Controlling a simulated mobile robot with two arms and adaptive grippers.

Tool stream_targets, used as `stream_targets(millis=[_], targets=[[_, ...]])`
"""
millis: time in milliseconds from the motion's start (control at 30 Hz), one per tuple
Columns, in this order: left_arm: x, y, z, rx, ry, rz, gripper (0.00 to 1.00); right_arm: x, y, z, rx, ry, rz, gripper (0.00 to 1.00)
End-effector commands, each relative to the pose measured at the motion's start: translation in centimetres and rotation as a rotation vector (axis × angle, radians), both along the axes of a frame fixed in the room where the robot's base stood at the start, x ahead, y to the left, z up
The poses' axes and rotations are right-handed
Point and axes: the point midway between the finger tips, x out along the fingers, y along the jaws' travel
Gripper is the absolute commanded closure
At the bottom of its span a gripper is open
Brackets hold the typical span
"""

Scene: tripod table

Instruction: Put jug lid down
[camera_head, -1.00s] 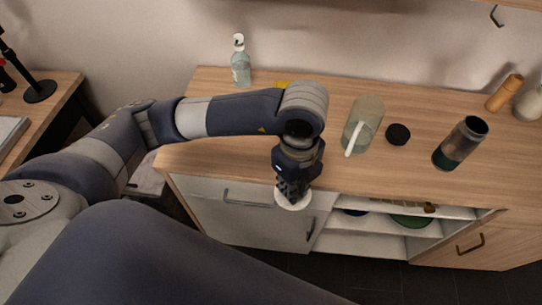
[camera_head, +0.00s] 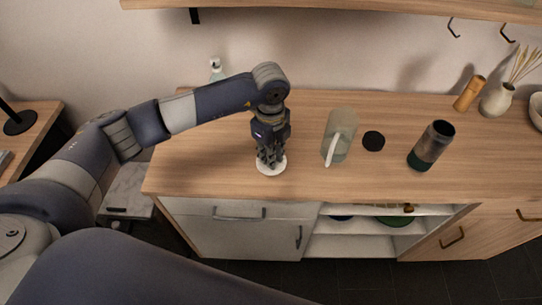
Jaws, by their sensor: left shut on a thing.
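A round white jug lid (camera_head: 272,168) is under the fingers of my left gripper (camera_head: 269,160), which is shut on it. The lid is over the left part of the wooden counter top (camera_head: 210,165), near the front edge; I cannot tell whether it touches the wood. The fingers hide part of the lid. A pale glass jug with a white handle (camera_head: 340,137) stands upright on the counter to the right of the gripper. My right gripper is not in view.
A black round lid (camera_head: 373,141) lies right of the jug. A dark tumbler (camera_head: 431,146) stands further right. A wooden mill (camera_head: 469,93) and a vase (camera_head: 497,99) are at the back right. The counter left of the gripper is clear.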

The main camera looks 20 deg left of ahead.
Motion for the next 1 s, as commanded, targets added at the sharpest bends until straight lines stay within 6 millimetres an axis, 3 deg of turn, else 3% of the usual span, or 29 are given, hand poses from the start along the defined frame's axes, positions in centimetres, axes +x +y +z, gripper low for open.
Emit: stream_targets(millis=[133, 400, 767, 800, 867, 1000], targets=[[1.1, 0.4, 0.0, 0.001, 0.0, 0.001, 1.0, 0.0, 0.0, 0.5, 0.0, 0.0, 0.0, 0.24], [0.9, 0.3, -3.5, 0.0, 0.001, 0.0, 1.0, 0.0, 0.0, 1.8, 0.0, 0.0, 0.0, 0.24], [0.9, 0.3, -4.1, 0.0, 0.0, -0.001, 1.0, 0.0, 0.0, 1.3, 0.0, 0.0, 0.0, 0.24], [0.9, 0.3, -3.9, 0.0, 0.0, -0.001, 0.77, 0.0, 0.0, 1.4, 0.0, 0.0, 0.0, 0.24], [0.9, 0.3, -3.9, 0.0, 0.0, -0.001, 0.64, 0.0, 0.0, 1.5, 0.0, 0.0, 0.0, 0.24], [0.9, 0.3, -3.9, 0.0, 0.001, -0.001, 0.63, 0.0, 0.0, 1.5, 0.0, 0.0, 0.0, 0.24]])
